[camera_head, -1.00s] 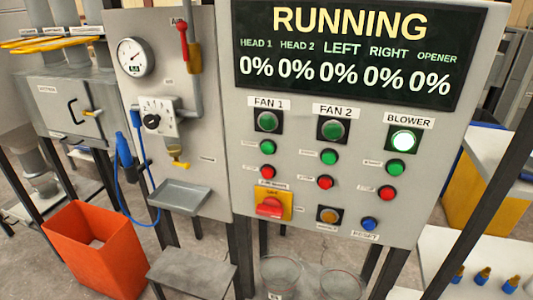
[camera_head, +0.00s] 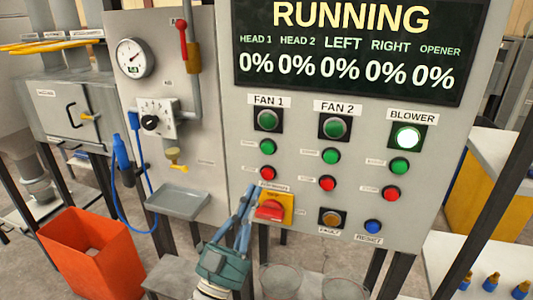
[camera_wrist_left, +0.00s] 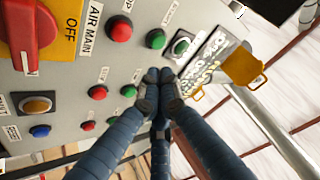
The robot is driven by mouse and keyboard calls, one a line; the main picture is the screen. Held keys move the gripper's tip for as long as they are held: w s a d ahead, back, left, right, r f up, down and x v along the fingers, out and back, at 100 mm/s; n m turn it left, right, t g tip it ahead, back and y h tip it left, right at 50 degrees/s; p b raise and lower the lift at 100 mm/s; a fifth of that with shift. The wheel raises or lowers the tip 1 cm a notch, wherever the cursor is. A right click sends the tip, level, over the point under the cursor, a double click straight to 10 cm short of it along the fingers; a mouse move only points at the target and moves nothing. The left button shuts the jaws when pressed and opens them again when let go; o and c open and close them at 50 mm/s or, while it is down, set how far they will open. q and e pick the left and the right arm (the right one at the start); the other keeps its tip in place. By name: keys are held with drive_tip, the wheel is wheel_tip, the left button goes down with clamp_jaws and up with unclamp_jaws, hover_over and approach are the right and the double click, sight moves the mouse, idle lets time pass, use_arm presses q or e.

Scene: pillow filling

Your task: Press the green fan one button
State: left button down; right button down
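The green fan one button (camera_head: 267,146) is on the grey panel, below the FAN 1 lamp (camera_head: 267,120) and above a red button (camera_head: 267,173). It also shows in the left wrist view (camera_wrist_left: 156,39), above the fingertips in the picture. My left gripper (camera_head: 251,188) has its blue fingers pointing up, below and slightly left of the fan one buttons, beside the yellow-backed red switch (camera_head: 270,209). In the left wrist view its fingertips (camera_wrist_left: 159,76) meet with nothing between them and look apart from the green button. My right gripper is not in view.
Green and red buttons for FAN 2 (camera_head: 331,156) and BLOWER (camera_head: 400,166) are to the right. The blower lamp (camera_head: 408,137) is lit white; the fan lamps look dark green. A RUNNING display (camera_head: 350,50) is above. An orange bin (camera_head: 95,255) and small metal tray (camera_head: 178,203) are left.

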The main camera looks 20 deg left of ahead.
sight(267, 148)
use_arm(q)
wheel_tip(267, 148, up, 6)
drive_tip(key=s+t, duration=0.1)
drive_tip(key=s, duration=0.2)
drive_tip(key=shift+t, duration=0.4)
drive_tip(key=shift+w+a+f, duration=0.1)
drive_tip(key=shift+w, duration=0.05)
drive_tip(key=shift+w+b, duration=1.6)
drive_tip(key=shift+w, duration=2.75)
drive_tip(key=shift+w, duration=0.1)
drive_tip(key=shift+w, duration=0.35)
